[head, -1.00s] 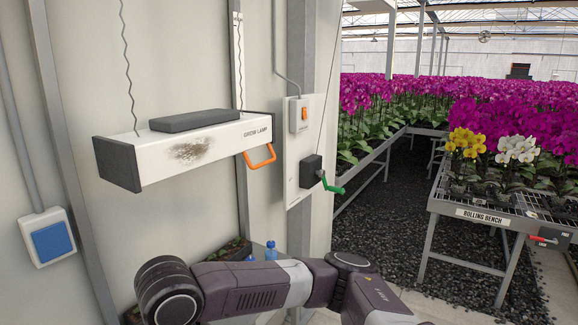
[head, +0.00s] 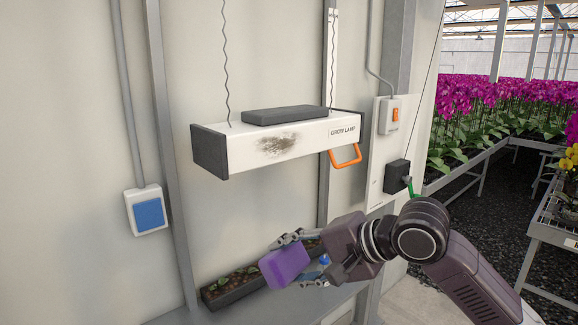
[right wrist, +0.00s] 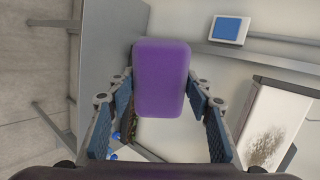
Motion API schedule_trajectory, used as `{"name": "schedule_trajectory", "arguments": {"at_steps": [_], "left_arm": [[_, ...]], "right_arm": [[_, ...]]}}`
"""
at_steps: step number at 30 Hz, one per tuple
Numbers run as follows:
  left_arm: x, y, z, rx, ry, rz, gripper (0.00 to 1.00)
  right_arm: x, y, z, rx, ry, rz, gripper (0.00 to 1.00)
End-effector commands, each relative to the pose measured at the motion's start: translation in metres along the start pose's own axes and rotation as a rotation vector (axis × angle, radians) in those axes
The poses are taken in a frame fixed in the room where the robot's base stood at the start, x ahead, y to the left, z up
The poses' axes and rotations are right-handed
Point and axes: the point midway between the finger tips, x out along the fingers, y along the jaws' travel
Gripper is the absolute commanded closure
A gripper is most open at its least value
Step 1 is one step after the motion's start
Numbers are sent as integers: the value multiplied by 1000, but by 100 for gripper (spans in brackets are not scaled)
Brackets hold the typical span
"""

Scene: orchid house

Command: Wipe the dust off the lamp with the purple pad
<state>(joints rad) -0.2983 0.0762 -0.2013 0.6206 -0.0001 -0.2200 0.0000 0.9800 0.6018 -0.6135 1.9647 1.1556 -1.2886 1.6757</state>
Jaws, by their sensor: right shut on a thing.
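The grow lamp (head: 235,153) hangs in front of the wall on two wavy cords. Its white front face bears a dark dust smudge (head: 277,145), and an orange handle (head: 346,157) is at its right end. In the right wrist view the lamp (right wrist: 257,100) and its smudge (right wrist: 266,147) show at the right. My right gripper (head: 295,262) is shut on the purple pad (head: 284,267), below the lamp and apart from it. In the right wrist view the pad (right wrist: 162,80) sits between the fingers. My left gripper is not in view.
A planter trough (head: 226,289) with small plants stands on a shelf below the lamp. A blue-faced wall box (head: 149,213) is at the left. A switch panel with an orange switch (head: 395,114) and a green crank (head: 409,186) is at the right. Flower benches stand beyond.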

Motion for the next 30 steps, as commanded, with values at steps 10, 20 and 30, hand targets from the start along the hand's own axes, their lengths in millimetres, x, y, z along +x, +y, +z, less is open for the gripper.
{"name": "schedule_trajectory", "arguments": {"at_steps": [10,20,30], "left_arm": [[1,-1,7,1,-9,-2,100],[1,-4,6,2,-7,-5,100],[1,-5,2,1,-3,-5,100]], "right_arm": [[-34,-147,-50,77,226,-528,73],[-39,-175,-63,75,253,-597,73],[-11,-194,-72,74,252,-593,73]]}}
